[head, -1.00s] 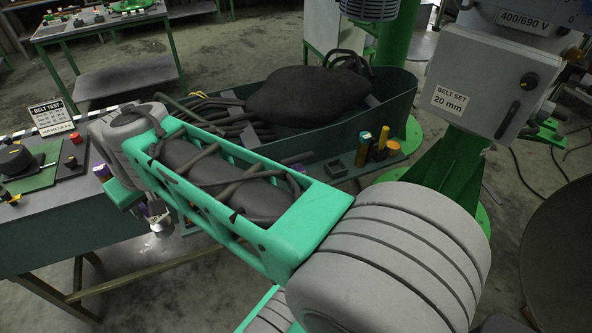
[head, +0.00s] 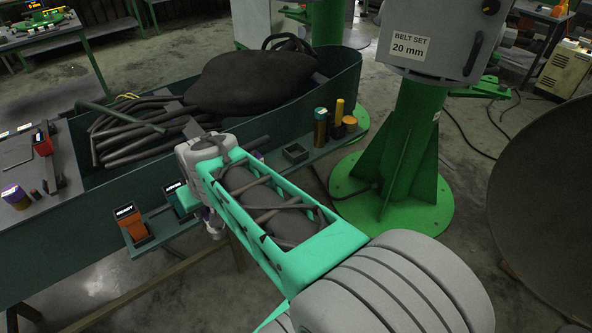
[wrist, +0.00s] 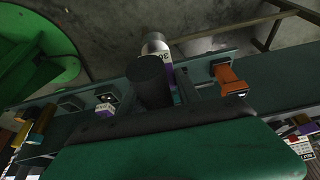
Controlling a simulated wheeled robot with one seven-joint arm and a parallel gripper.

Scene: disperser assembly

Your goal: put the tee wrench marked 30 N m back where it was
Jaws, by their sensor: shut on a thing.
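The tee wrench marked 30 (wrist: 158,55) shows in the wrist view, with a metal end, a purple band and a dark round handle part in front. In the head view its metal end (head: 213,223) hangs below my gripper (head: 198,205). My gripper is shut on the wrench, and its fingertips are mostly hidden by my arm. The narrow shelf (head: 255,143) along the trough's front lies close by. The wrist view shows this shelf (wrist: 205,75) behind the wrench. I cannot tell whether wrench and shelf touch.
An orange piece marked READY (head: 131,222) stands on the shelf at left. An empty square holder (head: 295,152) and several upright cylinders (head: 338,118) stand to the right. The trough (head: 225,118) holds dark hoses and a black sack. A green column base (head: 395,195) stands at right.

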